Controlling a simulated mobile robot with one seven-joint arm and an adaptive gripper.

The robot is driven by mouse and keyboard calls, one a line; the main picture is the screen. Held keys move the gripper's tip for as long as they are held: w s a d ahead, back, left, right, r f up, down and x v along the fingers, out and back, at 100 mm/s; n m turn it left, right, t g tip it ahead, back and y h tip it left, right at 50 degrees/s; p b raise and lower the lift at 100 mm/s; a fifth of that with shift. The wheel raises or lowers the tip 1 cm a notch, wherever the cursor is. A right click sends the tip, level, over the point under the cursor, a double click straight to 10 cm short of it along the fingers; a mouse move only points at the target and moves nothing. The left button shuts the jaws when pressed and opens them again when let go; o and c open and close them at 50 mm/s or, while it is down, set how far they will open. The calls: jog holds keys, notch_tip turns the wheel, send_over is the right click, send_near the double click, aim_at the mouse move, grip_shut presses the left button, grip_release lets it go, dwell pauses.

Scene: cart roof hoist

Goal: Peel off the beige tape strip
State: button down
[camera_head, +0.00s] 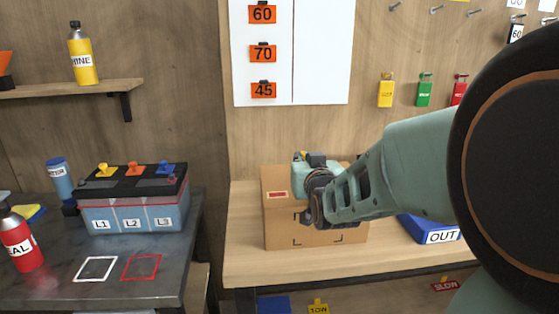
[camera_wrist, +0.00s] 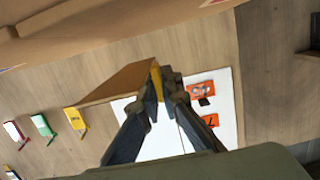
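A brown cardboard box (camera_head: 285,228) stands on the wooden bench, with a red and white label near its top left. My gripper (camera_head: 309,205) is at the box's upper front in the head view, and its fingertips are hard to make out there. In the wrist view my gripper (camera_wrist: 161,88) has its fingertips close together on the yellowish end of a flat tan piece (camera_wrist: 122,83), which looks like the beige tape strip. The piece sticks out to the left, with wall showing between it and the box's edge (camera_wrist: 120,28). Whether it still touches the box is hidden.
A blue OUT tray (camera_head: 437,231) lies right of the box, partly behind my arm. A battery (camera_head: 130,203) and a red bottle (camera_head: 20,240) stand on the dark table at left. Colored tags (camera_head: 386,90) hang on the wall behind. Bare bench (camera_head: 243,240) shows left of the box.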

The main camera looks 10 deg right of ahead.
jog(key=shift+r+p, duration=1.25)
jog(key=shift+r, duration=1.45)
